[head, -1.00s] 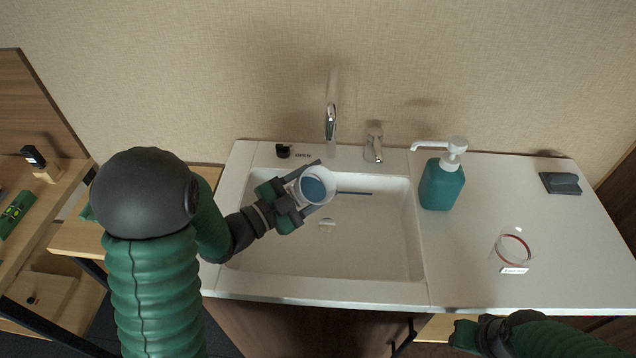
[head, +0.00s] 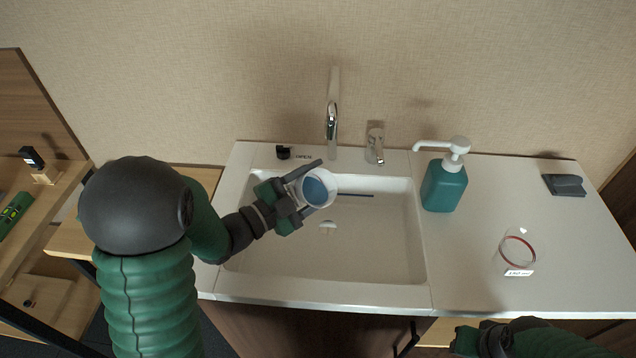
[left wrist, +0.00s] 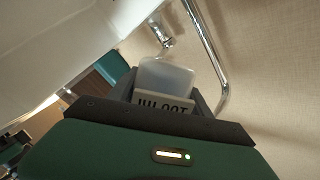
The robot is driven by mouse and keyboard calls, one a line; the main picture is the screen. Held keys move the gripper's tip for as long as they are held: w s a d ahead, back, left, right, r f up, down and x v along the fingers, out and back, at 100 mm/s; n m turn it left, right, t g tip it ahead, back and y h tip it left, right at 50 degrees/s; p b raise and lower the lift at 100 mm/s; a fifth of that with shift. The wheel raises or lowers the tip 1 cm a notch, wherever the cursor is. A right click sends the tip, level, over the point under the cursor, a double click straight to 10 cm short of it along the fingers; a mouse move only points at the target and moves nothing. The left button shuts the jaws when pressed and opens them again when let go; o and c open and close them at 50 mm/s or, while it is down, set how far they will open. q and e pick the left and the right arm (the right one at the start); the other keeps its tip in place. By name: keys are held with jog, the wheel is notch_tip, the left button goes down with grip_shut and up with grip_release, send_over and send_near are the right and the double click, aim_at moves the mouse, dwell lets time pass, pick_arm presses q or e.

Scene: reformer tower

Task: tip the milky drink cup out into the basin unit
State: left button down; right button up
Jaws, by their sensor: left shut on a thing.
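My left gripper (head: 311,187) is shut on a milky, translucent cup (head: 329,199) and holds it above the back part of the basin (head: 300,262). The cup's open top faces the head camera, and blue shows inside it. I cannot tell its exact tilt. In the left wrist view the cup (left wrist: 165,76) sits between the fingers, with a lettered label on its side. No stream of liquid is visible.
A tap (head: 331,125) and a lever (head: 375,147) stand behind the basin. A green pump bottle (head: 444,187) stands right of it. A clear cup with a red ring (head: 517,250) and a dark grey object (head: 564,185) are on the right counter. Wooden shelving (head: 75,235) is at left.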

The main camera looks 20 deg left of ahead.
pick_arm(q)
jog(key=shift+f+m+b, duration=0.1)
jog(key=shift+m+b, duration=0.2)
jog(key=shift+m+b, duration=0.5)
jog(key=shift+b, duration=0.05)
dwell(0.5)
